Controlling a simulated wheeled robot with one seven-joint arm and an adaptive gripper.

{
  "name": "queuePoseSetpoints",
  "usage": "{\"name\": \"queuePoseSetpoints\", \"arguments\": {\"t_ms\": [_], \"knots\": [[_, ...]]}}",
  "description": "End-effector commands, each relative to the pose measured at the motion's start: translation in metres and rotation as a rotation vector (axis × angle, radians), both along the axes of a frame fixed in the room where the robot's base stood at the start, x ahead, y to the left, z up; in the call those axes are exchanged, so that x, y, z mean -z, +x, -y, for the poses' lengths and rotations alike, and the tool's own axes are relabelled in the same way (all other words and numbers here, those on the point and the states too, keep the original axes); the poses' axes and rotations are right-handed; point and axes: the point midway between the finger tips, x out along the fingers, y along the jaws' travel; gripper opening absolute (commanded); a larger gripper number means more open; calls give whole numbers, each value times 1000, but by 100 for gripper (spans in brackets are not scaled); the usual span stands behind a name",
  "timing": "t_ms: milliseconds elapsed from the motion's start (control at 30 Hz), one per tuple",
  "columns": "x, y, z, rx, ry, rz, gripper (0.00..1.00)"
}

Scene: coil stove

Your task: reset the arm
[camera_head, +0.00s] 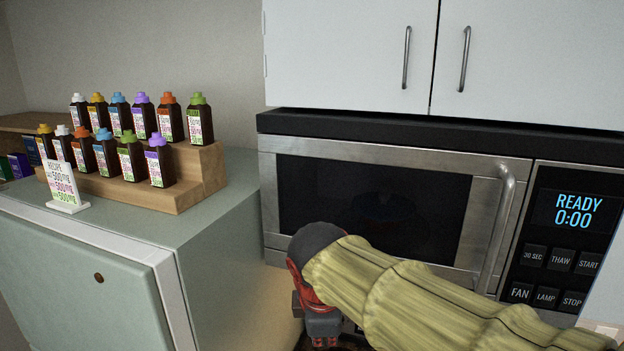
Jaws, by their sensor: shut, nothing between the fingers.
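My arm, in a yellow-green ribbed sleeve, reaches in from the lower right of the head view. It ends in a dark and red wrist in front of the microwave's lower edge. My gripper (322,341) hangs below the wrist at the bottom edge of the picture, pointing down. It is shut, and I see nothing held in it. The fingertips are partly cut off by the frame edge, and the dark surface under them is mostly hidden.
A microwave (375,151) with a steel handle and a display reading READY 0:00 stands behind my arm. White cabinets (350,45) hang above.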

Motion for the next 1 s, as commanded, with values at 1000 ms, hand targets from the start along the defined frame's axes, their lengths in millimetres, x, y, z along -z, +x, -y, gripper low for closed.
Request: {"name": "queuePoseSetpoints", "arguments": {"t_ms": [1000], "knots": [[310,-171,156,1400,676,121,0]]}}
